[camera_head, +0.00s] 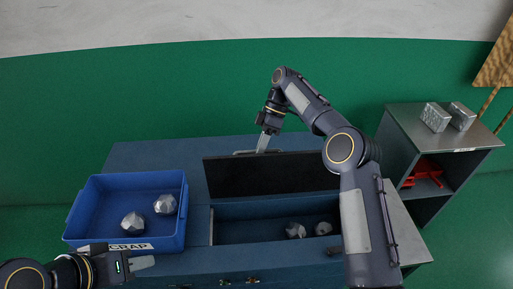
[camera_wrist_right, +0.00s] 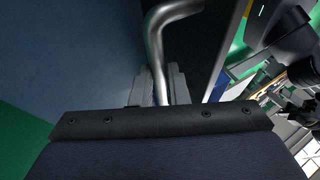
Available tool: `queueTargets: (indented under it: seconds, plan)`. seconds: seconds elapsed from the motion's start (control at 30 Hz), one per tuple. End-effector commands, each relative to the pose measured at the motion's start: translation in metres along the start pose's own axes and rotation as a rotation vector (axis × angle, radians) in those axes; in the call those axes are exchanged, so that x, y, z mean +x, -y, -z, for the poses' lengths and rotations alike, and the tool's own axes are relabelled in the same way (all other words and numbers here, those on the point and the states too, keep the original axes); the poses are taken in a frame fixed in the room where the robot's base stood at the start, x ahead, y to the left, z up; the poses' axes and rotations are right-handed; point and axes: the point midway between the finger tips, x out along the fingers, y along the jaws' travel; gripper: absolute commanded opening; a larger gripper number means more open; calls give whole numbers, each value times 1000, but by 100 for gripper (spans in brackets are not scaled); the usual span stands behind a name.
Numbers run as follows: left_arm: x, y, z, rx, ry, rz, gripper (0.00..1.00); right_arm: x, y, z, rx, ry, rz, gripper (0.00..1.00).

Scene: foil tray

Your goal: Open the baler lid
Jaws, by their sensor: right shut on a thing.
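The baler lid (camera_head: 275,174) stands raised, its dark inner face toward me, at the back of the open blue baler chamber (camera_head: 232,231). My right gripper (camera_head: 263,148) is at the lid's upper edge, shut on the metal handle. In the right wrist view the curved handle (camera_wrist_right: 155,45) passes between the fingers of the right gripper (camera_wrist_right: 158,88). Two crumpled foil balls (camera_head: 295,230) lie inside the chamber. My left gripper (camera_head: 140,262) is low at the left, in front of the blue bin; its finger opening is not clear.
A blue bin (camera_head: 75,222) labelled SCRAP, with two foil balls (camera_head: 132,223), stands left of the chamber. A grey shelf (camera_head: 470,134) at the right carries two silver blocks (camera_head: 436,117), with a red object (camera_head: 424,173) below. My right arm crosses the chamber's right side.

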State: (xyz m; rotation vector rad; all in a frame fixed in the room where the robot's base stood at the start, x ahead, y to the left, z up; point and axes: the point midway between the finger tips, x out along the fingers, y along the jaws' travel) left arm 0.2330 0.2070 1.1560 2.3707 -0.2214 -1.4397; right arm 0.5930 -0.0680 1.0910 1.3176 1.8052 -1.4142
Motion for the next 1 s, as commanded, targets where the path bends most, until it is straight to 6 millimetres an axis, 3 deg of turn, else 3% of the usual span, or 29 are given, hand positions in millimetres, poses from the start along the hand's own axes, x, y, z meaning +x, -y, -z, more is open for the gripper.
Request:
queueTargets:
  seconds: [0.03, 0.53, 0.57, 0.7, 1.0]
  plan:
    - [1, 0, 0, 0, 0, 0, 36, 8, -4, -6, 10, 14, 16, 0]
    - [1, 0, 0, 0, 0, 0, 36, 8, -5, -8, 12, 14, 27, 0]
    - [1, 0, 0, 0, 0, 0, 36, 8, -5, -8, 12, 14, 26, 16]
    - [1, 0, 0, 0, 0, 0, 36, 6, -5, -7, 11, 11, 24, 34]
    - [0, 0, 0, 0, 0, 0, 36, 3, -3, -4, 7, 5, 19, 36]
